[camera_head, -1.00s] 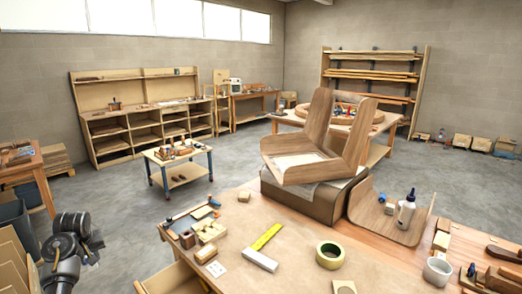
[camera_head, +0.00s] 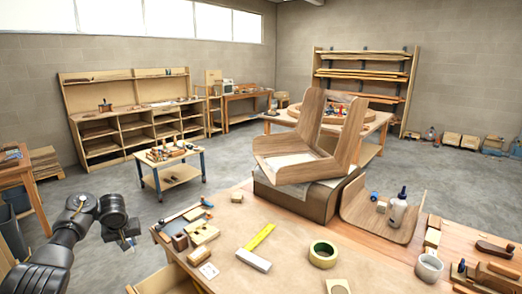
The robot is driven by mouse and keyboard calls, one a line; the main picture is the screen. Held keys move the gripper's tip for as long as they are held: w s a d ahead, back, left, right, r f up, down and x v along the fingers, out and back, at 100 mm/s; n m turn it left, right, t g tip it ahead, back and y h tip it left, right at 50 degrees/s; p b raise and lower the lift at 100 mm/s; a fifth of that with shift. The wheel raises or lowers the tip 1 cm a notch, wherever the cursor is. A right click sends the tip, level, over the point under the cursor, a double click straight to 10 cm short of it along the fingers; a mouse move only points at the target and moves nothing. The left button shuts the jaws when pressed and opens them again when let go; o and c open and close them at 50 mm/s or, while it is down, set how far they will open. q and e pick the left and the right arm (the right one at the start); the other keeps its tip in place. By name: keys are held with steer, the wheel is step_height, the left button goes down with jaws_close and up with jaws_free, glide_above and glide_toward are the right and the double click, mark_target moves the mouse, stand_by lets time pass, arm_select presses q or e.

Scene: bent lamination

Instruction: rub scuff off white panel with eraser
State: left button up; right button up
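I cannot make out for sure which thing is the white panel. A pale flat area (camera_head: 290,162) shows inside the bent wooden piece (camera_head: 344,150), and a small white card (camera_head: 208,270) lies on the front bench (camera_head: 305,225). No scuff can be made out. I cannot pick out the eraser with certainty; small pale blocks (camera_head: 237,197) lie on the bench. My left gripper (camera_head: 127,240) is at the left, over the floor beside the bench and apart from everything on it. Its fingers are too small to read. My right gripper is out of view.
A yellow-bladed square (camera_head: 256,248) and a tape roll (camera_head: 323,254) lie on the bench. A bottle (camera_head: 398,208) stands on a curved wood sheet, with a white mug (camera_head: 429,267) nearer the front. A small wheeled table (camera_head: 170,170) stands behind my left arm.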

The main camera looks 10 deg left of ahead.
arm_select(q)
steer(key=s+d+m, duration=0.1)
steer(key=s+d, duration=0.2)
steer(key=d, duration=0.5)
steer(key=s+d+m, duration=0.1)
steer(key=s+d, duration=0.1)
steer(key=d, duration=0.6)
steer(key=s+d+r+m+h, duration=0.2)
steer(key=d+r+m, duration=0.25)
steer(key=d, duration=0.35)
steer(key=s+d+r+m+h, duration=0.2)
steer(key=d+r+m, duration=0.3)
steer(key=d, duration=0.4)
steer(key=s+a+f+m+g+h, duration=0.15)
steer(key=s+m, duration=0.35)
steer(key=s, duration=0.9)
step_height(320, 180, down, 8)
steer(key=s+b, duration=0.1)
steer(key=b, duration=0.6)
steer(key=shift+a, duration=0.25)
